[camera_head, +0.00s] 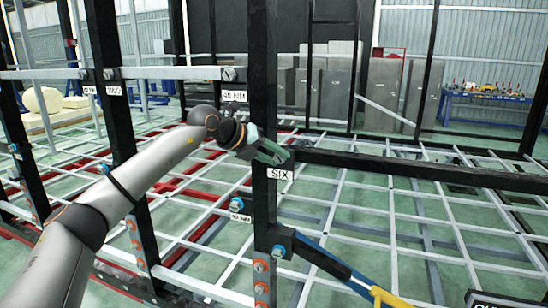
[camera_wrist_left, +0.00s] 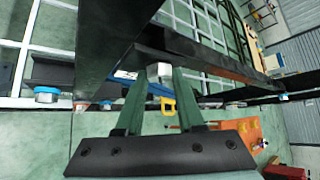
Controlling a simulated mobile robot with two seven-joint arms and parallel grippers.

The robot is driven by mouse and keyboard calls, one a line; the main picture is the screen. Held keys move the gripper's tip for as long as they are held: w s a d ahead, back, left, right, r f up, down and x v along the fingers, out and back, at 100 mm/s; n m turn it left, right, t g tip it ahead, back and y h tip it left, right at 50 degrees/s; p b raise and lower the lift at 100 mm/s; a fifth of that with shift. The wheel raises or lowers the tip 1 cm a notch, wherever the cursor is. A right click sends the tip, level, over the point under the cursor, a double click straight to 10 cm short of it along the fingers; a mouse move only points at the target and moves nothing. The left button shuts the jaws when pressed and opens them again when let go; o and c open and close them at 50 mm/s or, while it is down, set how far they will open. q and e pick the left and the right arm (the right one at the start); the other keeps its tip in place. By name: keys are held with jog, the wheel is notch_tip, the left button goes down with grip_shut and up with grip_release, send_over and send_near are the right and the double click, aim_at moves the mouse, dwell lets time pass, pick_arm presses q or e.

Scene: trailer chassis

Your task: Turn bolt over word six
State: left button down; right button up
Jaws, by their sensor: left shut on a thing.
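The word SIX (camera_head: 280,174) is on a white label on a black upright post (camera_head: 264,90). My left gripper (camera_head: 270,152) reaches in from the left and lies against this post, just above the label. The bolt over the word is hidden by the fingers in the head view. In the left wrist view, a silver bolt head (camera_wrist_left: 159,72) sits between the tips of the two green fingers of the left gripper (camera_wrist_left: 163,78). The fingers are shut on it. My right gripper is in neither view.
Other bolts (camera_head: 228,74) stick out nearby, some beside "40 NM" labels. A black beam (camera_head: 420,168) runs right from the post. A grid of white bars spans the chassis floor.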

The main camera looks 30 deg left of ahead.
pick_arm(q)
jog(key=shift+s+d+f+m+g+y, duration=0.1)
jog(key=shift+d+f+m+g+y, duration=0.2)
jog(key=shift+g+y, duration=0.15)
dwell(0.4)
jog(key=c, duration=0.9)
grip_release()
jog(key=o, duration=0.4)
jog(key=shift+a+r, duration=0.1)
jog(key=shift+r, duration=0.1)
jog(key=shift+s+r, duration=0.1)
jog(key=shift+s, duration=0.05)
jog(key=shift+s+a+r, duration=0.15)
jog(key=shift+s+r, duration=0.1)
jog(key=b+v, duration=0.2)
jog(key=v, duration=0.9)
jog(key=shift+s, duration=0.3)
